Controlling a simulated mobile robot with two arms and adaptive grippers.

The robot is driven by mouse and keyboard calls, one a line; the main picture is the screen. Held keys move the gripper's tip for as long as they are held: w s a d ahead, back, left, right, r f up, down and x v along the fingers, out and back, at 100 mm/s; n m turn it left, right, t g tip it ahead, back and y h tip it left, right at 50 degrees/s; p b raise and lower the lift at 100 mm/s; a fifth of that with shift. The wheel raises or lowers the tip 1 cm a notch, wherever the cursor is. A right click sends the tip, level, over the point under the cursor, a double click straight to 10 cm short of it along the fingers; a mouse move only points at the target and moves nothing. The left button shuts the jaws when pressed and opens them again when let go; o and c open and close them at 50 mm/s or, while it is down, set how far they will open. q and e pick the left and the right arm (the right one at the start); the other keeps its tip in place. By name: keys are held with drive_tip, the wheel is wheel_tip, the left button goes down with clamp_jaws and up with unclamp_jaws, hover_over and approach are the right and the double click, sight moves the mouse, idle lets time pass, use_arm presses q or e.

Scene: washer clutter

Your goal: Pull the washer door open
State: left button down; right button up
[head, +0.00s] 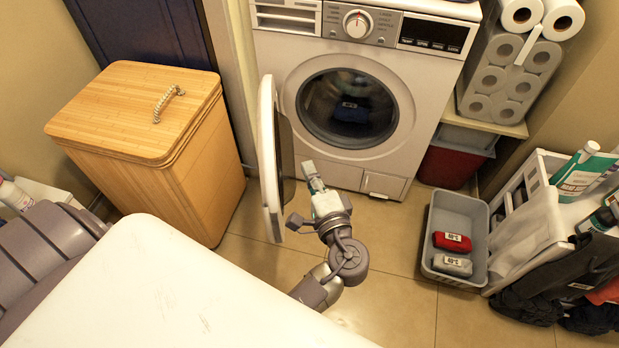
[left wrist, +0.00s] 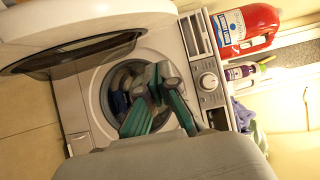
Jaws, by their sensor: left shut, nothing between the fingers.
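The white washer (head: 375,70) stands at the back. Its round door (head: 269,150) is swung out to the left of the drum opening (head: 347,108), roughly square to the washer's front. A dark blue item (head: 352,112) shows inside the drum. My left gripper (head: 312,176) is shut and empty, just right of the door's inner side and in front of the washer, apparently apart from both. In the left wrist view the gripper (left wrist: 160,98) shows before the drum opening, and the door (left wrist: 75,45) is at upper left. My right gripper is not in view.
A wooden hamper (head: 150,150) stands left of the door. A grey bin (head: 455,240) with a red and a grey bundle is on the floor at right, beside a white rack (head: 525,225). The tiled floor between is clear. A white surface (head: 150,290) fills the lower left.

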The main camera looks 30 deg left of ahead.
use_arm(q)
drive_tip(key=w+a, duration=0.1)
drive_tip(key=a, duration=0.6)
drive_tip(key=shift+w+a, duration=0.25)
drive_tip(key=shift+w, duration=0.05)
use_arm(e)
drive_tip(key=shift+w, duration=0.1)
use_arm(q)
drive_tip(key=shift+a, duration=0.1)
